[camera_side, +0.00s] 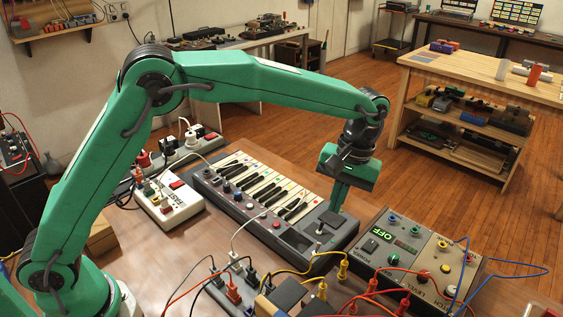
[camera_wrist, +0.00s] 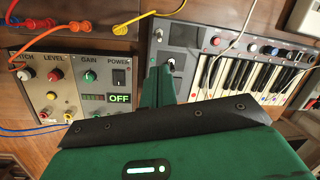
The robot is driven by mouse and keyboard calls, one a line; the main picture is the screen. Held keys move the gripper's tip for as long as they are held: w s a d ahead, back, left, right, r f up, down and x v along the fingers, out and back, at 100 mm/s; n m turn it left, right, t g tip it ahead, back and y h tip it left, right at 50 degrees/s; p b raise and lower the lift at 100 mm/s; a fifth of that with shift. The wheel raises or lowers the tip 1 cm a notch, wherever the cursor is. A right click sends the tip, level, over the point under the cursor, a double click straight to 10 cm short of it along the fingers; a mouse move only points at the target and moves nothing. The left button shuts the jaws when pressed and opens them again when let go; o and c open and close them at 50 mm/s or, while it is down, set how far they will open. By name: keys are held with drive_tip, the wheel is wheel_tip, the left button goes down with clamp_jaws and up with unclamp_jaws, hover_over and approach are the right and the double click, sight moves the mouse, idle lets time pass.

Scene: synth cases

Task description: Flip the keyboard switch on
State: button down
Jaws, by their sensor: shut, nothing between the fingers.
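The keyboard (camera_side: 262,194) lies on the wooden bench, with black and white keys, a row of knobs and a dark grey end panel. It also shows at right in the wrist view (camera_wrist: 205,42). A small black lever or stick with a light surround (camera_wrist: 171,63) stands on that end panel; I cannot tell whether it is the switch or how it is set. My gripper (camera_side: 335,209) is shut and empty, its green fingers pointing down over the end panel. In the wrist view the fingertips (camera_wrist: 159,70) appear just beside the lever; contact cannot be told.
A grey control box (camera_side: 415,255) beside the keyboard has a POWER rocker (camera_wrist: 118,77) and a green display (camera_wrist: 120,98) reading OFF. Yellow, red and blue cables cross the bench front. A white power strip (camera_side: 168,204) lies left of the keyboard.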

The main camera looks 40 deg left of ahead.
sight(313, 250)
drive_tip(key=shift+x, duration=4.8)
drive_tip(key=shift+s+a+r, duration=0.2)
drive_tip(key=shift+s+r, duration=0.1)
drive_tip(key=shift+s, duration=0.05)
drive_tip(key=shift+s+r, duration=0.15)
drive_tip(key=shift+s, duration=0.25)
drive_tip(key=shift+r, duration=0.2)
drive_tip(key=shift+r, duration=0.6)
drive_tip(key=shift+r, duration=0.1)
drive_tip(key=s+d+r, duration=0.1)
drive_tip(key=s+r, duration=0.5)
drive_tip(key=r, duration=0.1)
drive_tip(key=shift+r, duration=0.3)
